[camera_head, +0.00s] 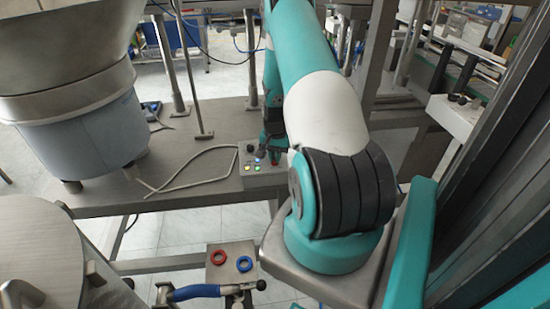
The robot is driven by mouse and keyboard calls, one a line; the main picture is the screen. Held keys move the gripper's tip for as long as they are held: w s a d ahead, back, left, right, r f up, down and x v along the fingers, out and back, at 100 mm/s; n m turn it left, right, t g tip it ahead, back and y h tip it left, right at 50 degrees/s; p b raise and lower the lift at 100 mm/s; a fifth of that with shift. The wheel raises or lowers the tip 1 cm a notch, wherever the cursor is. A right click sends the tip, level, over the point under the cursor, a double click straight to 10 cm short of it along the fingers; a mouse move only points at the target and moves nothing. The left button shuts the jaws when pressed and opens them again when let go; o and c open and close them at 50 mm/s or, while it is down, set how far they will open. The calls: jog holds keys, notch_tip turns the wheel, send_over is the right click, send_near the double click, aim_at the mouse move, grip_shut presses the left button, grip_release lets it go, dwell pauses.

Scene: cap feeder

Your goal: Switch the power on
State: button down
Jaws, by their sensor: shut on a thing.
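A small grey control box (264,178) sits on the metal table, near the middle of the view. Its top shows a black knob (250,148) and small lit buttons (248,168), green and whitish. My gripper (261,155) points down over the back of the box, with its fingertips at the box's top controls. It is shut on a small control there, which the fingers mostly hide. A bluish glint shows at the fingertips. I cannot tell which way the switch is set.
A large metal feeder bowl (85,120) stands at the left on the table (205,130). Red (218,257) and blue (244,264) rings lie on a lower plate. My arm covers the middle right.

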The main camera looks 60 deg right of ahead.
jog(key=shift+m, duration=0.7)
jog(key=c, duration=1.2)
grip_release()
jog(key=shift+r, duration=0.1)
notch_tip(320, 180, up, 17)
jog(key=b, duration=0.2)
jog(key=shift+r, duration=0.15)
